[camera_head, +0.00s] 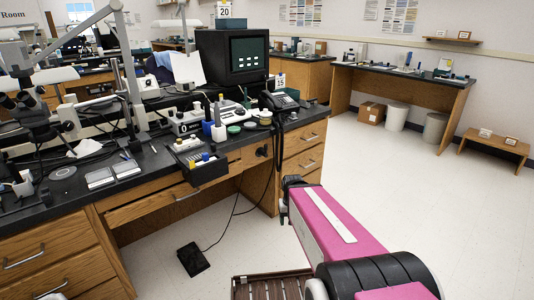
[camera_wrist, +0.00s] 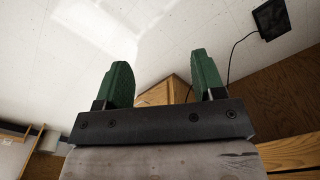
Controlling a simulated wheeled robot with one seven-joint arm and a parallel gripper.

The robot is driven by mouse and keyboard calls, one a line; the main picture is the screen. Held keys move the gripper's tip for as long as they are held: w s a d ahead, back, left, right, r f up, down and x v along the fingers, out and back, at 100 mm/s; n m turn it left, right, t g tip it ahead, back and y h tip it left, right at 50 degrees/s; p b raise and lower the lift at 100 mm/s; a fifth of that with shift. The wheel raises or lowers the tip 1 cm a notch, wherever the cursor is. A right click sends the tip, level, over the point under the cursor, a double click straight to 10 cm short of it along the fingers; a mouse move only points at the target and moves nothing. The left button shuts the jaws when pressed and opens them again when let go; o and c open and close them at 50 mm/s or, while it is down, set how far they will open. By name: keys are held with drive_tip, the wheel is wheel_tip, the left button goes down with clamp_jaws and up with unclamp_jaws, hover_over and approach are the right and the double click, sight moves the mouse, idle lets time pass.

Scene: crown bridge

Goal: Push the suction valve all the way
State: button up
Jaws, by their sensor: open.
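I cannot single out the suction valve for sure. A small dark knob (camera_head: 263,150) on the front of the dental workbench (camera_head: 110,197), beside the right drawers, may be it, but it is too small to tell. My gripper (camera_wrist: 160,62) shows in the wrist view with two green fingers spread apart. It is open and nothing is between the fingers. Floor and a wooden cabinet corner lie beyond them. In the head view my pink and black arm reaches up in front of the bench, and I cannot make out the gripper there.
A black foot pedal (camera_head: 193,259) with a cable lies on the floor under the bench; it also shows in the wrist view (camera_wrist: 271,18). A pulled-out tray (camera_head: 205,168) juts from the bench front. A phone (camera_head: 279,101) and a monitor (camera_head: 232,55) stand on top.

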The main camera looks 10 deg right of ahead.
idle(0.4)
drive_tip(key=shift+c, duration=1.2)
drive_tip(key=shift+w, duration=0.2)
drive_tip(key=shift+c, duration=0.2)
drive_tip(key=n+t+y, duration=0.9)
drive_tip(key=t+y, duration=0.4)
approach(263, 153)
wheel_tip(263, 153, up, 5)
drive_tip(key=x, duration=1)
drive_tip(key=shift+d+f, duration=0.1)
drive_tip(key=shift+f, duration=0.25)
